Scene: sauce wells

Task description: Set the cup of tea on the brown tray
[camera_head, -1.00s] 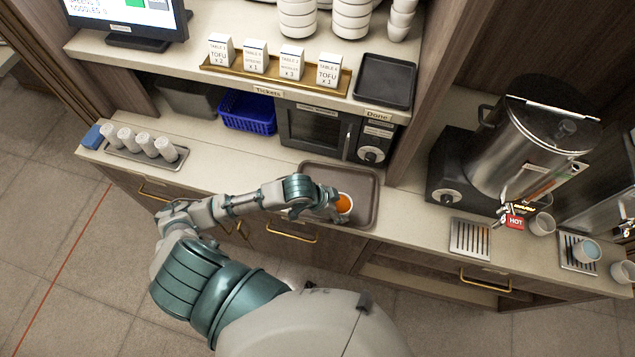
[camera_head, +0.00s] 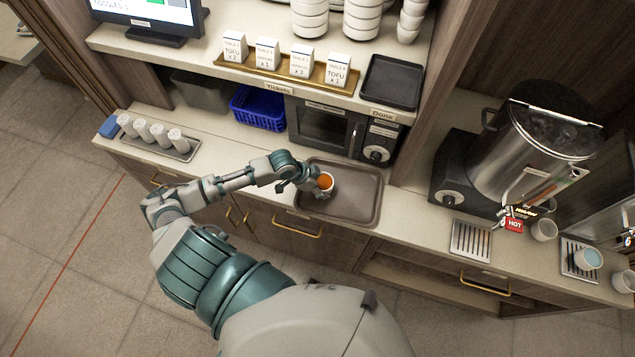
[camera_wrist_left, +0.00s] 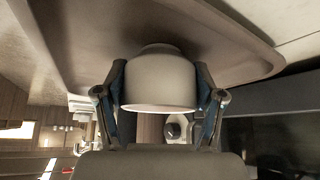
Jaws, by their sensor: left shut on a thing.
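The cup of tea (camera_head: 326,184) is white with orange-brown tea inside. It is upright at the left part of the brown tray (camera_head: 358,212) on the counter. My left gripper (camera_head: 313,186) is shut on the cup from its left side. In the left wrist view the cup (camera_wrist_left: 160,80) sits between both fingers, with the brown tray (camera_wrist_left: 235,60) right by its base. I cannot tell whether the base touches the tray. My right gripper is not in view.
A microwave (camera_head: 325,128) and a blue basket (camera_head: 258,107) stand behind the tray. A holder with rolled towels (camera_head: 155,134) is at the left. A hot water urn (camera_head: 530,150) with a drip grate (camera_head: 470,240) is at the right. The tray's right part is bare.

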